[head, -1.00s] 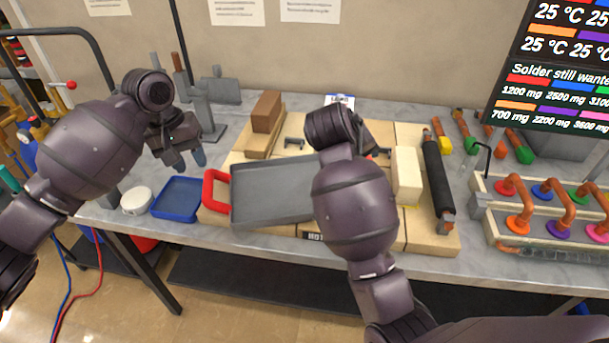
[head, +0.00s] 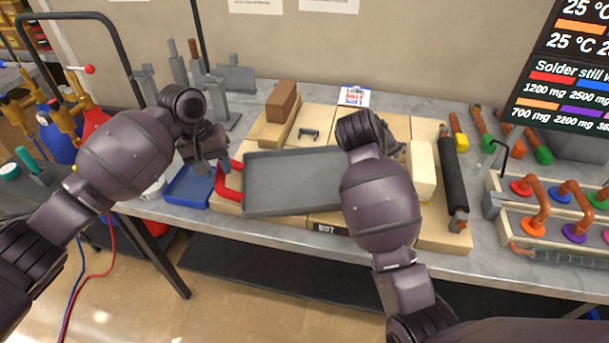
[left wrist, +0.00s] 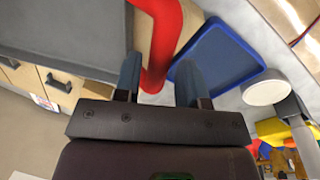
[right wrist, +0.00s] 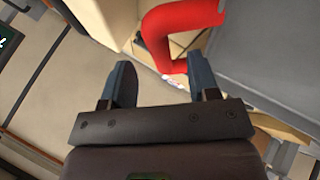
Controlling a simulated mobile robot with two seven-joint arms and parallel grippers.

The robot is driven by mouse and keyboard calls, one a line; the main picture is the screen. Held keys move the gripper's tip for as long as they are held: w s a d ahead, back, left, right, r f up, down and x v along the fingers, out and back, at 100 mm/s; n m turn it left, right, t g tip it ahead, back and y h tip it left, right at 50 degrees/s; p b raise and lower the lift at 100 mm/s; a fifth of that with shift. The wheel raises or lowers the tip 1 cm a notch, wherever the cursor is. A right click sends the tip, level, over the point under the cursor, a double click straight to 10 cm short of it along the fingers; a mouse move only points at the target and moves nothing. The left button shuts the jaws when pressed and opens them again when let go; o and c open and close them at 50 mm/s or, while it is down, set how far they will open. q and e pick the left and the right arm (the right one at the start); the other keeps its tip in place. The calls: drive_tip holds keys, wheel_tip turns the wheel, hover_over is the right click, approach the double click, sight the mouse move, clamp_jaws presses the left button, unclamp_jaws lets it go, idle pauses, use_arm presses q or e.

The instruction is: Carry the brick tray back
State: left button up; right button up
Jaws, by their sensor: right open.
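The brick tray (head: 290,180) is a flat, empty grey tray with red handles at its ends. Its left red handle (head: 228,180) shows in the head view. My left gripper (head: 213,163) is at this handle. In the left wrist view, the open fingers (left wrist: 160,62) have the red handle (left wrist: 165,35) between them, with a gap visible on the right. My right gripper (right wrist: 158,72) is open at the tray's other end. In the right wrist view, the other red handle (right wrist: 165,25) lies just beyond the fingertips. My right arm hides that handle in the head view.
A blue tray (head: 187,188) lies left of the brick tray. A brown brick (head: 283,100) and a white block (head: 421,168) sit on wooden blocks. A black roller (head: 453,180) and the orange-pipe fixture (head: 540,210) stand to the right.

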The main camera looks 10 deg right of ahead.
use_arm(q)
drive_tip(key=shift+d+f, duration=0.25)
drive_tip(key=shift+f, duration=0.95)
drive_tip(key=shift+d+f, duration=0.2)
drive_tip(key=shift+f, duration=0.95)
use_arm(e)
drive_tip(key=shift+x, duration=2.4)
use_arm(q)
drive_tip(key=c, duration=0.7)
use_arm(e)
drive_tip(key=c, duration=0.7)
use_arm(q)
clamp_jaws()
use_arm(e)
clamp_jaws()
use_arm(q)
drive_tip(key=shift+r, duration=0.1)
use_arm(e)
drive_tip(key=shift+r, duration=0.1)
